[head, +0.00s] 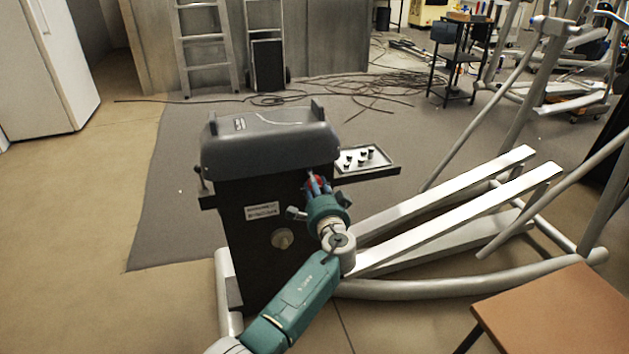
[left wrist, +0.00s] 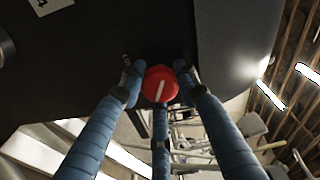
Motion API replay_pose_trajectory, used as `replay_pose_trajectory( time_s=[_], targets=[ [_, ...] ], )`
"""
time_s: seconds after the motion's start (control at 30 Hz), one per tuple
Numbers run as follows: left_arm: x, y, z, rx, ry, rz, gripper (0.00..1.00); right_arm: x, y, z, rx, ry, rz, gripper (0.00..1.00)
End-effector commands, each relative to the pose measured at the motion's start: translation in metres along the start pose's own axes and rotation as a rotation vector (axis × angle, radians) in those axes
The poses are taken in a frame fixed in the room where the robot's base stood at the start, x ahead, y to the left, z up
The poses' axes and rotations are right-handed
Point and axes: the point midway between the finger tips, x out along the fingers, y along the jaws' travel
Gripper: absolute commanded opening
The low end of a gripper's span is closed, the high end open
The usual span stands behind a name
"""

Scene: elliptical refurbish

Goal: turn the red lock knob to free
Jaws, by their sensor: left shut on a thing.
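The red lock knob (left wrist: 159,84) is on the dark side panel of the elliptical's housing. It is round with a pale line across its face, tilted a little from the vertical of the left wrist view. My left gripper (left wrist: 160,88) has its blue fingers around the knob and is shut on it. In the head view my left gripper (head: 318,186) reaches the upper right of the black panel (head: 262,240), and only a little red of the knob (head: 316,182) shows between the fingers. My right gripper is in neither view.
A side tray (head: 385,168) with small dark parts juts out right of the housing. A small lever (head: 201,181) stands at its left. The elliptical's pale rails (head: 460,215) run to the right. A brown table (head: 560,310) is at the lower right. Cables lie behind.

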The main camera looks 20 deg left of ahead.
Motion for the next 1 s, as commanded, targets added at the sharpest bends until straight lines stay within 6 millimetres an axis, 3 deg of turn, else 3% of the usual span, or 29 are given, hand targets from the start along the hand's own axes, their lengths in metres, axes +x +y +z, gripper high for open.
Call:
replay_pose_trajectory(
  time_s=[0.43,0.7,1.0],
  targets=[
    [0.0,-0.002,-0.002,0.424,-0.031,0.033,0.05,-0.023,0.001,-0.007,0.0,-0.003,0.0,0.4],
    [0.0,-0.002,-0.002,0.679,-0.05,0.052,0.05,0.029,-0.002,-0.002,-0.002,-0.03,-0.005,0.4],
    [0.0,-0.001,-0.001,0.918,-0.068,0.071,0.05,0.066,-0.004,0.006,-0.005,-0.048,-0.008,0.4]
  ],
)
